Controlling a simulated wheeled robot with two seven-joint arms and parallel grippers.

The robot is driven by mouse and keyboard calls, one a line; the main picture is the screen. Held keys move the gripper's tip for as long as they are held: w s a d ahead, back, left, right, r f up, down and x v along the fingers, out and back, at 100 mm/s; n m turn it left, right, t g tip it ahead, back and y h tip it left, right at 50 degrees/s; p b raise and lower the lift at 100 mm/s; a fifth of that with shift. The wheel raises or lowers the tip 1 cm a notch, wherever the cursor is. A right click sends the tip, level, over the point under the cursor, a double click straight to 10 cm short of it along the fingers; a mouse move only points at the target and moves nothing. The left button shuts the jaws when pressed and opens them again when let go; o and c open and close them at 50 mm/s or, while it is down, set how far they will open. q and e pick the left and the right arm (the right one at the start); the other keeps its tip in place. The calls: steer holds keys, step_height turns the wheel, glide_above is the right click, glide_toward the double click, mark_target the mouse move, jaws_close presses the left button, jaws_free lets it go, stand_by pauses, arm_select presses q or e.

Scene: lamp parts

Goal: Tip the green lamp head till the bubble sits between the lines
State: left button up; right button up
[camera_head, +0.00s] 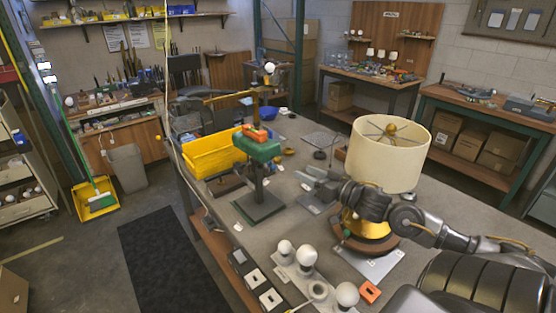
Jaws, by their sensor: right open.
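The green lamp head (262,150) sits on top of a dark post with a flat green base (260,207) on the workbench. An orange piece (254,133) lies on top of the head and looks like the level. Its bubble and lines are too small to make out. My right gripper (303,180) is open and empty, to the right of the post and lower than the head in the picture, apart from both. My right arm comes in from the right. My left gripper is not in view.
A cream-shaded lamp (388,153) on a yellow and wooden base stands close behind my right arm. A yellow bin (212,153) is left of the head. White bulbs (306,255) and an orange block (370,291) are along the front of the workbench (300,222).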

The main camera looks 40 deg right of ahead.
mark_target(281, 161)
steer(key=w, duration=0.2)
steer(key=w+p, duration=0.1)
steer(key=w, duration=0.2)
steer(key=w+a, duration=0.1)
steer(key=w, duration=0.1)
steer(key=shift+w, duration=0.15)
steer(key=shift+w+a+p, duration=0.2)
steer(key=shift+w+p, duration=0.4)
steer(key=shift+w, duration=0.65)
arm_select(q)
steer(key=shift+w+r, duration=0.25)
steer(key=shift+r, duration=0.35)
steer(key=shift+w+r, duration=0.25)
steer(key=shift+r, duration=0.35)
arm_select(e)
steer(key=shift+w+a, duration=0.1)
steer(key=shift+w, duration=0.2)
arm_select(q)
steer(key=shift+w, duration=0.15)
arm_select(e)
steer(key=shift+f, duration=0.1)
steer(key=shift+c, duration=0.9)
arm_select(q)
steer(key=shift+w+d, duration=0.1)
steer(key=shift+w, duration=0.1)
arm_select(e)
jaws_close()
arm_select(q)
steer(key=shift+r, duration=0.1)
